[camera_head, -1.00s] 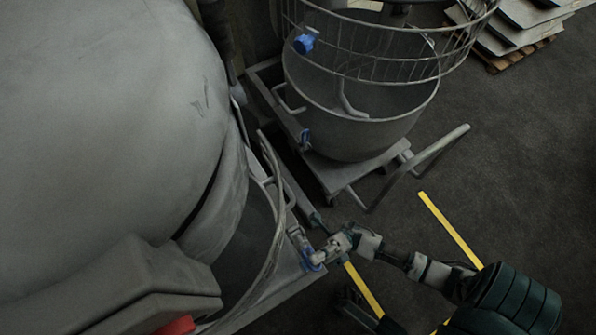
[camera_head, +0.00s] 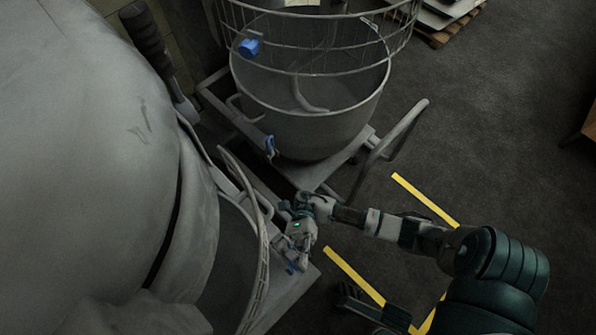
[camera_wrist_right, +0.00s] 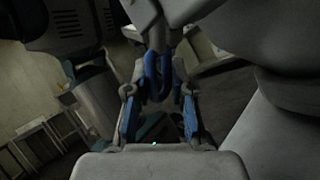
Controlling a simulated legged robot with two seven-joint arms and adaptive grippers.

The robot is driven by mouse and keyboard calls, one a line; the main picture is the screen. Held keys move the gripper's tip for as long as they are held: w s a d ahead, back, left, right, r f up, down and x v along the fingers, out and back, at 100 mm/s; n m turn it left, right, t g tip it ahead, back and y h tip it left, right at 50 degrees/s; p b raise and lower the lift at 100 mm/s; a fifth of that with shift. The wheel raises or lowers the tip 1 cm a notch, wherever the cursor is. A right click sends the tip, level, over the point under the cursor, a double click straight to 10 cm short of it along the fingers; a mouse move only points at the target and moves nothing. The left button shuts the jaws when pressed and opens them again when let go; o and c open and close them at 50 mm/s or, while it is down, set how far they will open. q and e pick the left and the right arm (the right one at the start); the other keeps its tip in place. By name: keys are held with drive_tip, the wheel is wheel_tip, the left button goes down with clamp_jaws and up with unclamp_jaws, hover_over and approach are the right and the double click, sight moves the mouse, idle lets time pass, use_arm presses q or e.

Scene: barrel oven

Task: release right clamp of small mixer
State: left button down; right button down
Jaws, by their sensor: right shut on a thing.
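The near mixer has a grey bowl (camera_head: 235,255) with a curved rim at the lower centre of the head view, beside a large grey rounded body (camera_head: 90,130). A blue clamp (camera_head: 291,269) at the bowl's right side is mostly hidden by my right gripper (camera_head: 297,256). In the right wrist view the clamp's blue looped handle (camera_wrist_right: 151,76) lies between the fingers of my right gripper (camera_wrist_right: 158,95). The right gripper is shut on this handle, with its arm coming in from the lower right. My left gripper does not show.
A second mixer bowl (camera_head: 305,125) with a wire guard (camera_head: 310,45) stands behind, with a blue clamp (camera_head: 270,146) on its side. Its bent tube handle (camera_head: 400,130) juts right. Stacked boards on a pallet (camera_head: 440,28) stand farther back.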

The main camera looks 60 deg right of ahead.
drive_tip(key=shift+s+f+n, duration=0.1)
drive_tip(key=shift+f+n, duration=0.3)
drive_tip(key=c, duration=1)
unclamp_jaws()
drive_tip(key=shift+r, duration=0.1)
drive_tip(key=shift+w+d, duration=0.1)
drive_tip(key=shift+w, duration=0.15)
drive_tip(key=v, duration=0.7)
drive_tip(key=shift+d, duration=0.1)
